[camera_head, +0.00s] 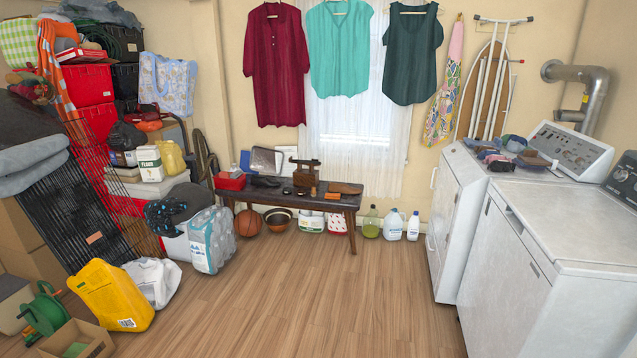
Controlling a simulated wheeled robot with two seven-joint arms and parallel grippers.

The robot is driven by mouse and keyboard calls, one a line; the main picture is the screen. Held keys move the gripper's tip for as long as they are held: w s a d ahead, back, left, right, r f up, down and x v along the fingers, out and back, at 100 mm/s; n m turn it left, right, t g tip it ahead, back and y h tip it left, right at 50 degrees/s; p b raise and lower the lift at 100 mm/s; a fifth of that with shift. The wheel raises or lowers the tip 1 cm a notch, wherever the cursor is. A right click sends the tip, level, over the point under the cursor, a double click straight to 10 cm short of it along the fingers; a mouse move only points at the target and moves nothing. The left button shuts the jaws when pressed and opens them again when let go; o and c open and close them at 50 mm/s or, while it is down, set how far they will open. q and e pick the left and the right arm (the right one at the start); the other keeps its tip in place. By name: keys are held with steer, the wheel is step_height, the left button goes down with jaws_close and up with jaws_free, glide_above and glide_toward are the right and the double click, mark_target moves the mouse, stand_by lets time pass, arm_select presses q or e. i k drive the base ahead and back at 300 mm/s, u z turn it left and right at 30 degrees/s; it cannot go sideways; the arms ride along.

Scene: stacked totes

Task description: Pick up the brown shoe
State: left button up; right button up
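A low, brown, rounded object (346,188) lies on the right end of the dark bench (352,203) against the back wall. It may be the brown shoe, but it is too small to tell for sure. A dark, shoe-like object (265,181) lies on the left part of the same bench. A small brownish item (533,159) lies among other things on the far washing machine; I cannot tell what it is. Neither of my grippers is in view.
Red totes (88,85), a water bottle pack (211,240) and a yellow jug (112,295) crowd the left. White machines (512,275) stand at right. A basketball (248,223) and jugs (392,224) sit around the bench. The wooden floor (310,300) is clear in the middle.

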mark_target(333, 188)
steer(key=z, duration=0.15)
steer(key=i, duration=1.8)
steer(key=z, duration=0.45)
steer(key=i, duration=3.25)
steer(key=z, duration=0.1)
